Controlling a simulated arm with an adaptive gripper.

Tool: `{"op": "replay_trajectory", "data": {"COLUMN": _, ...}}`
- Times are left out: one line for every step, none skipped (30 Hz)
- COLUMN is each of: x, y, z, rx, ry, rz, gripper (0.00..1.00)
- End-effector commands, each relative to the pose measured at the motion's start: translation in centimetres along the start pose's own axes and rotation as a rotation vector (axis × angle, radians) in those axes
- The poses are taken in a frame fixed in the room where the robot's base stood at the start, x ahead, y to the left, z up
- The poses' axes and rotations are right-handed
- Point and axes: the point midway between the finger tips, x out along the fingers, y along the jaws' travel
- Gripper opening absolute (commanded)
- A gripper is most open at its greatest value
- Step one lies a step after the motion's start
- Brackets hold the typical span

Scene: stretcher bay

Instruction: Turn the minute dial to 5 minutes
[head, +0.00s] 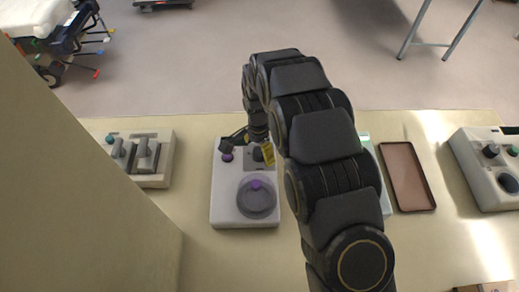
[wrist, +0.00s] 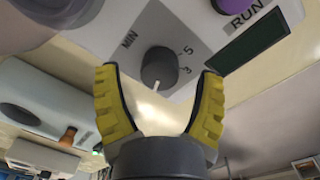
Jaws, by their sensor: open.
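The minute dial (wrist: 157,66) is a dark round knob on a grey panel marked MIN, with the numerals 5 and 3 at its right in the wrist view. Its white pointer mark faces the bottom of that picture, not the 5. The dial's machine (head: 228,205) is a white box on the counter in the head view. My gripper (wrist: 159,72) is open, its yellow fingers on either side of the dial with visible gaps. In the head view my gripper (head: 258,148) is over the machine's far part, and my arm hides some of the area.
A purple button (wrist: 228,4) marked RUN and a dark display (wrist: 248,42) are close to the dial. A round grey lid with a purple knob (head: 256,185) is on the machine's near part. A switch box (head: 157,178) stands left; a brown tray (head: 407,177) lies right.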

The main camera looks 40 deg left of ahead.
Motion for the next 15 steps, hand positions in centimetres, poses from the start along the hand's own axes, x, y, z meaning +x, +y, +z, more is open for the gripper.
{"op": "replay_trajectory", "data": {"x": 0.49, "y": 0.01, "z": 0.02, "rx": 0.000, "ry": -0.001, "rz": 0.000, "gripper": 0.69}}
{"op": "replay_trajectory", "data": {"x": 0.65, "y": 0.00, "z": 0.01, "rx": 0.001, "ry": 0.000, "rz": 0.000, "gripper": 0.69}}
{"op": "replay_trajectory", "data": {"x": 0.77, "y": 0.00, "z": 0.00, "rx": 0.001, "ry": 0.000, "rz": -0.001, "gripper": 0.69}}
{"op": "replay_trajectory", "data": {"x": 0.81, "y": -0.01, "z": -0.01, "rx": 0.001, "ry": 0.000, "rz": -0.001, "gripper": 0.69}}
{"op": "replay_trajectory", "data": {"x": 0.81, "y": -0.02, "z": -0.02, "rx": 0.001, "ry": 0.000, "rz": -0.002, "gripper": 0.69}}
{"op": "replay_trajectory", "data": {"x": 0.80, "y": -0.02, "z": -0.02, "rx": 0.001, "ry": 0.001, "rz": -0.002, "gripper": 0.69}}
{"op": "replay_trajectory", "data": {"x": 0.78, "y": -0.03, "z": -0.03, "rx": 0.001, "ry": 0.001, "rz": -0.002, "gripper": 0.69}}
{"op": "replay_trajectory", "data": {"x": 0.78, "y": -0.02, "z": -0.03, "rx": 0.001, "ry": 0.001, "rz": -0.002, "gripper": 0.69}}
{"op": "replay_trajectory", "data": {"x": 0.77, "y": -0.02, "z": -0.03, "rx": 0.001, "ry": 0.001, "rz": -0.002, "gripper": 0.69}}
{"op": "replay_trajectory", "data": {"x": 0.77, "y": -0.02, "z": -0.03, "rx": 0.001, "ry": 0.001, "rz": -0.002, "gripper": 0.64}}
{"op": "replay_trajectory", "data": {"x": 0.77, "y": -0.02, "z": -0.03, "rx": 0.001, "ry": 0.001, "rz": -0.002, "gripper": 0.52}}
{"op": "replay_trajectory", "data": {"x": 0.77, "y": -0.02, "z": -0.03, "rx": 0.000, "ry": 0.001, "rz": -0.002, "gripper": 0.35}}
{"op": "replay_trajectory", "data": {"x": 0.77, "y": -0.02, "z": -0.03, "rx": 0.001, "ry": 0.001, "rz": -0.002, "gripper": 0.22}}
{"op": "replay_trajectory", "data": {"x": 0.77, "y": -0.02, "z": -0.03, "rx": 0.000, "ry": 0.001, "rz": -0.002, "gripper": 0.09}}
{"op": "replay_trajectory", "data": {"x": 0.76, "y": -0.03, "z": -0.03, "rx": 0.001, "ry": 0.001, "rz": -0.002, "gripper": 0.05}}
